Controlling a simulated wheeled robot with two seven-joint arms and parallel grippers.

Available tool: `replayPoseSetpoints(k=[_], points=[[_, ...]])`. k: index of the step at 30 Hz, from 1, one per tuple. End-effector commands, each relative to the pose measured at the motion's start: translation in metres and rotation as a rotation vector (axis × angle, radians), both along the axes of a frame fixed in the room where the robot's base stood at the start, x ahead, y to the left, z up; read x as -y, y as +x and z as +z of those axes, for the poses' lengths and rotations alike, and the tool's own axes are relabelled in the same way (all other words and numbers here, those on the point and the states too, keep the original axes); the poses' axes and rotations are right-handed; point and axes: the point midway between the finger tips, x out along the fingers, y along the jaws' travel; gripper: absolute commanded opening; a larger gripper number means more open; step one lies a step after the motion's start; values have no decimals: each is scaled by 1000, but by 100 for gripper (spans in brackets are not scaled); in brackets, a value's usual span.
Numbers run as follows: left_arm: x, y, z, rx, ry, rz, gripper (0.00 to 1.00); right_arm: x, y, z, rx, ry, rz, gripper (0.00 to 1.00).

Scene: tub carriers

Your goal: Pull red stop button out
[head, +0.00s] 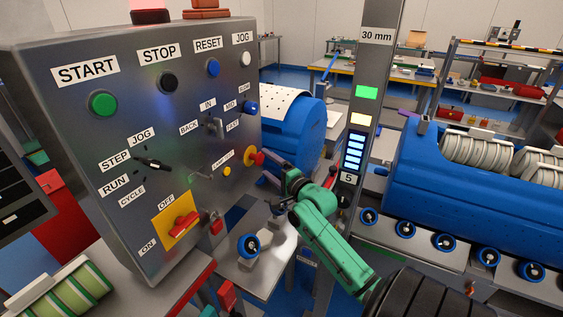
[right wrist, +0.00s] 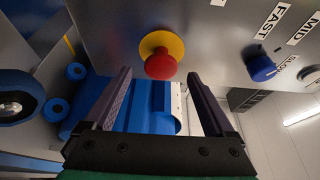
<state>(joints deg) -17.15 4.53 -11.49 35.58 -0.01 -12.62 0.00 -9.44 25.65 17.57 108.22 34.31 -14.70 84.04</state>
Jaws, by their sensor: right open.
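The red stop button (head: 257,158) is a red mushroom head on a yellow ring. It sits at the right edge of the grey control panel (head: 130,225). In the right wrist view the button (right wrist: 160,66) is near the top middle, seen from below. My right gripper (head: 273,171) is just to the right of and below the button in the head view. Its jaws (right wrist: 159,76) are open and empty, with one finger on each side of the button in the picture. A gap seems to lie between fingertips and button; contact is not visible. My left gripper is not seen.
The panel also carries a green START button (head: 102,103), a black STOP button (head: 167,83), selector knobs and a red-on-yellow switch (head: 181,222). Blue tub carriers (head: 440,180) stand farther right.

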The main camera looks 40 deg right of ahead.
Motion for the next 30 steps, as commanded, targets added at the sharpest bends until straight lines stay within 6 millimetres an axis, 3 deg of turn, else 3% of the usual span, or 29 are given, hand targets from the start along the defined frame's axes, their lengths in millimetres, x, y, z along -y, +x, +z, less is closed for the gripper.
replayPoseSetpoints(k=[9,15,30], points=[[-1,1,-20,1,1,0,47,-6,-63,-5,-3,1,-1,89],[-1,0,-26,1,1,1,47,-8,-88,-3,-1,1,-1,89],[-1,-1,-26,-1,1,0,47,-8,-94,0,0,1,-1,89]])
